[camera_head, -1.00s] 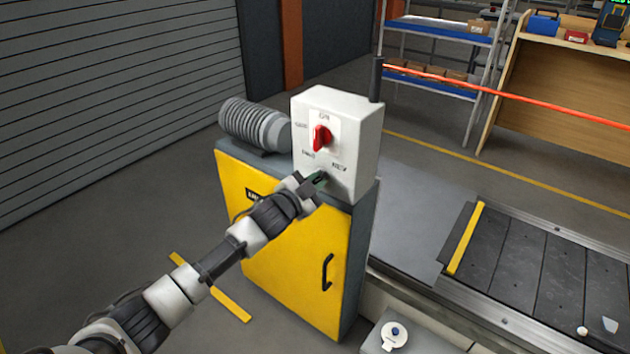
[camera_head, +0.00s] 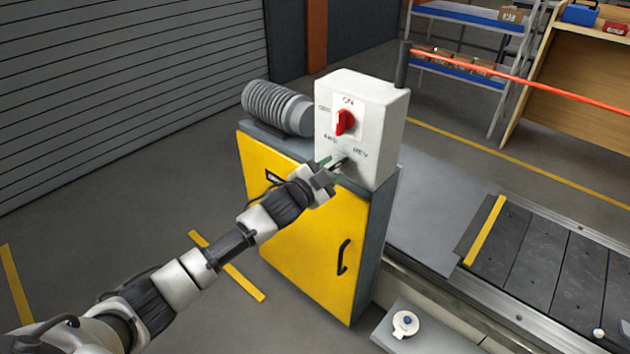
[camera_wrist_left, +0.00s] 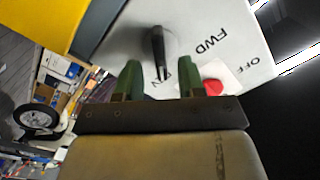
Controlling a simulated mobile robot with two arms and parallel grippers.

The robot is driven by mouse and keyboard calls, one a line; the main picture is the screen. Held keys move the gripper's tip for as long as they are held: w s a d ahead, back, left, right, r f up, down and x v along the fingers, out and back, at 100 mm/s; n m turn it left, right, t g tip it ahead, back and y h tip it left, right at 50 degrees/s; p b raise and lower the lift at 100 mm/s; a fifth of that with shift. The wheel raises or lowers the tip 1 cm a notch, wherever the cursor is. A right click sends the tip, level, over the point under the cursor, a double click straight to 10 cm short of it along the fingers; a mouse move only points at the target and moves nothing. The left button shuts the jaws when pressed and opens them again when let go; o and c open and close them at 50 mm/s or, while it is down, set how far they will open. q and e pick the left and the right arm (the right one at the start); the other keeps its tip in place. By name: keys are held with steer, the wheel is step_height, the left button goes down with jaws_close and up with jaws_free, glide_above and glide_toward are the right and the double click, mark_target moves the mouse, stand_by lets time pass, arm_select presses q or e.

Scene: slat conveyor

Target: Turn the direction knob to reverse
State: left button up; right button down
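The white control box (camera_head: 360,130) stands on a yellow and grey cabinet. A red switch (camera_head: 345,121) with ON and OFF labels is on its front. Below it is the dark direction knob (camera_head: 341,161), between the FWD and REV labels. In the left wrist view the knob (camera_wrist_left: 158,42) is a black lever, its near end between the green fingertips. My left gripper (camera_head: 331,171) is at the box's lower front. Its fingers (camera_wrist_left: 161,77) are open, with gaps beside the knob. The knob's exact pointing is hard to tell. My right gripper is not in view.
The cabinet (camera_head: 300,235) has a black handle. A ribbed grey motor (camera_head: 277,107) sits left of the box. The slat conveyor (camera_head: 540,262) runs to the right. A post with a red barrier (camera_head: 500,75) is behind the box. The floor at left is free.

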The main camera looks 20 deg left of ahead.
arm_select(q)
steer(key=v, duration=0.8)
steer(key=shift+s, duration=0.3)
steer(key=shift+a, duration=0.1)
